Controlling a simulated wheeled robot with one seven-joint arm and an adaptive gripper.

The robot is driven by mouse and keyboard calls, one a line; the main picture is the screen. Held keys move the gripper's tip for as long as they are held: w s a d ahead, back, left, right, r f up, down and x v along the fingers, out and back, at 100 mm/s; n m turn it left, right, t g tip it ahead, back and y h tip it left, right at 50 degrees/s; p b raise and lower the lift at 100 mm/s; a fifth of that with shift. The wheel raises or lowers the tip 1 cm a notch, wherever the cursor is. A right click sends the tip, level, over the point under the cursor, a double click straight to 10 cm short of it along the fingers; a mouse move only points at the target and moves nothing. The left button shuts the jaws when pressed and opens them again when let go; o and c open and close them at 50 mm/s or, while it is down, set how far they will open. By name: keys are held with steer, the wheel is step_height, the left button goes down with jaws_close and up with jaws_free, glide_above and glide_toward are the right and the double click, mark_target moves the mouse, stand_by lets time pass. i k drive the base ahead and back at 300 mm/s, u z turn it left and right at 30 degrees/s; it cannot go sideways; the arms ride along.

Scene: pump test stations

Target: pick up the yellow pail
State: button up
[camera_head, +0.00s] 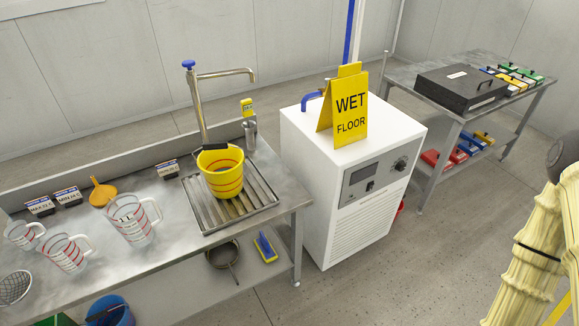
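The yellow pail (222,178) has red stripes around its side. It stands upright on a grated drain tray (252,203) set in the steel bench, just below the spout side of a tall tap (197,105). A dark handle or grip shows at its rim. Part of my arm, in a cream ribbed cover, shows at the right edge, far from the pail. My gripper is not in view.
Clear measuring jugs (132,219), an orange funnel (102,192) and small label signs stand left of the pail. A white machine (345,190) with a yellow wet floor sign (349,112) stands right of the bench. Grey floor in front of the machine is open.

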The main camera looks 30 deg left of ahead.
mark_target(220, 164)
steer(key=z, duration=1.35)
steer(key=k, duration=2.05)
steer(key=u, duration=1.95)
steer(key=i, duration=0.9)
